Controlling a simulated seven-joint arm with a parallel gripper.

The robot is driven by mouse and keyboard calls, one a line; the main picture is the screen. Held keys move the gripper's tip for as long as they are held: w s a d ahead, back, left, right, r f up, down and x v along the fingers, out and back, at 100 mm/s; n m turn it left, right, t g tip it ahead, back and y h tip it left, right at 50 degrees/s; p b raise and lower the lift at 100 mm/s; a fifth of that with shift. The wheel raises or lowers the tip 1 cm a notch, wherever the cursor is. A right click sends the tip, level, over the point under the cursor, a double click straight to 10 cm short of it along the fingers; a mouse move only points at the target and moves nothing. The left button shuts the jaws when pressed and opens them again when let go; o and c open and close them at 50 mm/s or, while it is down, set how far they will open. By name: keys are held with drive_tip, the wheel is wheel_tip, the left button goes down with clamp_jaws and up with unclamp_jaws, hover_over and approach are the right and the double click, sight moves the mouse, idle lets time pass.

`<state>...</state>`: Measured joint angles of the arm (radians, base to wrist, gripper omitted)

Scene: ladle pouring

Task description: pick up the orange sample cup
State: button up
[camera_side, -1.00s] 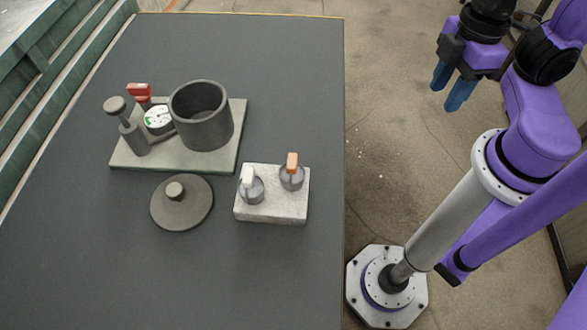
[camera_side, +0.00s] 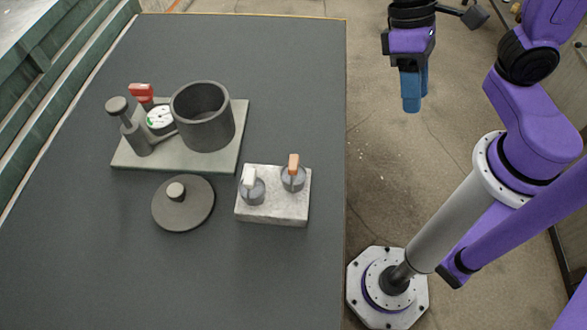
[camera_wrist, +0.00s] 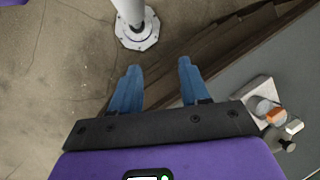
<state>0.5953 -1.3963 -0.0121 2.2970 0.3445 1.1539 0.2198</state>
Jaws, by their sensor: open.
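The orange sample cup is a small grey cup with an orange handle (camera_side: 293,165), standing in the right side of a pale stone block (camera_side: 272,213) on the table. A similar cup with a white handle (camera_side: 249,177) stands to its left in the same block. My gripper (camera_side: 411,104) is open and empty, off the table's right edge, well up and right of the block. The orange handle also shows in the wrist view (camera_wrist: 276,115), at the right.
A grey plate (camera_side: 230,160) bears an open dark pot (camera_side: 205,125), a white dial (camera_side: 160,120), a red-topped part (camera_side: 141,92) and a grey post (camera_side: 117,106). A round lid (camera_side: 184,215) lies left of the block. The table front is clear.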

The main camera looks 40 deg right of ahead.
drive_tip(key=w+a+r+m+g+y, duration=0.1)
drive_tip(key=w+a+m+g+y, duration=0.3)
drive_tip(key=w+a+m, duration=0.3)
drive_tip(key=m+y, duration=0.5)
drive_tip(key=m, duration=0.1)
approach(294, 161)
drive_tip(key=shift+g, duration=0.4)
drive_tip(key=x, duration=1)
drive_tip(key=shift+w+a+f, duration=0.15)
drive_tip(key=shift+f, duration=0.15)
clamp_jaws()
